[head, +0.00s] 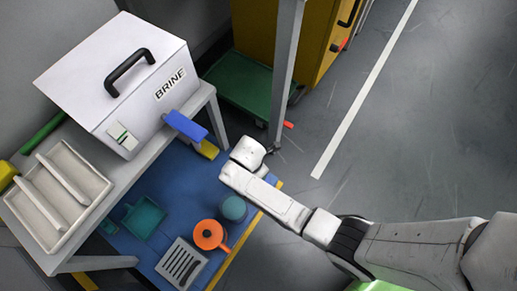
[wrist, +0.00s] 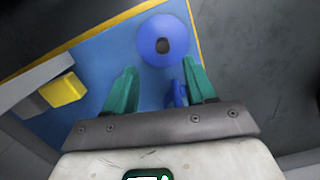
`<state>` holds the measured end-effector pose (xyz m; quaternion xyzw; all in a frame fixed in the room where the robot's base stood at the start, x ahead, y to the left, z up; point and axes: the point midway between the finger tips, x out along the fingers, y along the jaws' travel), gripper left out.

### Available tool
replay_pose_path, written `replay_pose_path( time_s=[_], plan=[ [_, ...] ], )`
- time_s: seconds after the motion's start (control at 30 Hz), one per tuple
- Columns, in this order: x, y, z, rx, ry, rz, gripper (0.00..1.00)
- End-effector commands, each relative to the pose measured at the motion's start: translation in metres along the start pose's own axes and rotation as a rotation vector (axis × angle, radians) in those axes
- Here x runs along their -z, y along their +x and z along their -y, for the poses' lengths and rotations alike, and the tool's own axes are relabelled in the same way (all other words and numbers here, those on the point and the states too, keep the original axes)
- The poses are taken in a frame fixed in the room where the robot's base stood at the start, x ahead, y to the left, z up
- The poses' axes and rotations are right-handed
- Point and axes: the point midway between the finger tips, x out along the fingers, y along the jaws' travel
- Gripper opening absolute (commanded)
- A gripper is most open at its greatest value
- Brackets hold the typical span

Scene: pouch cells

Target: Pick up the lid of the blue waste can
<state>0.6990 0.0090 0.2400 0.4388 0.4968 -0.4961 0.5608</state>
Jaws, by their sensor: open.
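In the wrist view a round blue thing (wrist: 148,38) with a dark spot at its middle, seen from above, looks like the lidded blue waste can. It stands on the blue mat near the yellow edge. My gripper (wrist: 160,85) is open, its two green fingers apart and short of the round thing in the picture. A small blue piece (wrist: 179,96) shows beside the right finger; what it is I cannot tell. In the head view my gripper (head: 271,149) is small and dark. A round teal-blue can (head: 233,208) stands left of my arm; I cannot tell if it is the same can.
An orange pot (head: 209,235), a grey slotted tray (head: 181,264) and a teal dustpan (head: 144,217) lie on the mat. The bench with the white BRINE box (head: 120,75) stands left. A grey post (head: 286,75) rises beyond my gripper. Floor right of it is clear.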

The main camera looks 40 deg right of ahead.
Motion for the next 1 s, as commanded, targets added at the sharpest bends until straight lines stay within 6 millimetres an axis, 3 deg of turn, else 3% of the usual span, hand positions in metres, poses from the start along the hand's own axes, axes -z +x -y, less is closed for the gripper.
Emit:
replay_pose_path(
  time_s=[0.03, 0.1, 0.47, 0.8, 1.0],
  plan=[
    [0.001, 0.015, 0.000, 0.001, 0.001, 0.000, 0.55],
    [0.001, 0.024, 0.000, 0.000, 0.002, 0.000, 0.55],
    [0.002, 0.045, 0.001, 0.000, 0.004, -0.001, 0.55],
    [0.004, 0.086, 0.004, 0.000, 0.006, -0.001, 0.55],
    [0.004, 0.087, 0.004, 0.000, 0.005, -0.001, 0.55]
  ],
)
